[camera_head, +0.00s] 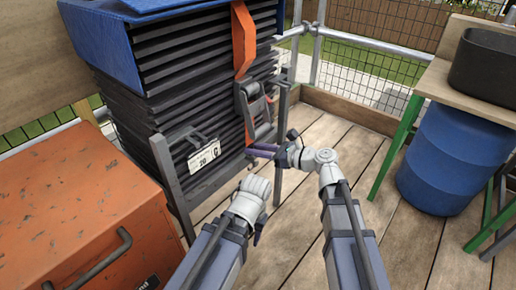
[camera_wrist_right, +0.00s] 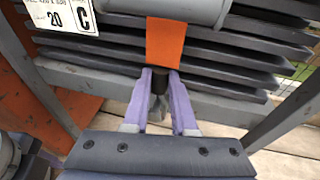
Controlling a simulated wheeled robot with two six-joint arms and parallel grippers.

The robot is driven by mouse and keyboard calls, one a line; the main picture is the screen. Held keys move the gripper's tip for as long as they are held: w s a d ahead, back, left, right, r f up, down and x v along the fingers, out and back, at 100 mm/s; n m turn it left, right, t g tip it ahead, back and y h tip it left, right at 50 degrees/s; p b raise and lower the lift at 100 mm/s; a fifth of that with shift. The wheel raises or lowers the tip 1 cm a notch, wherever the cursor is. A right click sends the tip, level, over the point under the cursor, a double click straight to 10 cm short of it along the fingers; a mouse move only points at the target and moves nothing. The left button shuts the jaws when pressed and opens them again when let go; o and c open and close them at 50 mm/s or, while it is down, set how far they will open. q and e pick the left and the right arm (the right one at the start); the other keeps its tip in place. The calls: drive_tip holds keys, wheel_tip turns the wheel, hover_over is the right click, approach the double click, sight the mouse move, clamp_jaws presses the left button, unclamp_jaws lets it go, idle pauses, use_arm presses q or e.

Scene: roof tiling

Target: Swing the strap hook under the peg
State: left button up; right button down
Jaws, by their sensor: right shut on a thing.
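The orange strap (camera_head: 243,40) runs down the front of the dark tile stack (camera_head: 190,60), through a grey ratchet buckle (camera_head: 254,106). In the right wrist view the strap's lower end (camera_wrist_right: 166,42) meets a dark hook (camera_wrist_right: 160,80). My right gripper (camera_head: 253,150) is at the strap's bottom end, its purple fingers (camera_wrist_right: 161,88) shut on either side of the hook. I cannot clearly make out the peg; the fingers and hook cover that spot. My left gripper (camera_head: 261,226) hangs low in front of the stack, apart from it; its fingers barely show.
A blue cover (camera_head: 105,45) lies over the stack, with grey posts at its front corners. An orange box (camera_head: 70,215) stands at left. A blue barrel (camera_head: 446,155) and green-legged bench stand at right. The plank floor (camera_head: 325,135) is clear between them.

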drive_tip(key=shift+s, duration=0.1)
idle(0.3)
drive_tip(key=c, duration=0.7)
unclamp_jaws()
drive_tip(key=p+v, duration=0.1)
drive_tip(key=v, duration=0.6)
drive_tip(key=shift+s+d, duration=0.15)
drive_tip(key=shift+d, duration=0.15)
drive_tip(key=shift+r, duration=0.1)
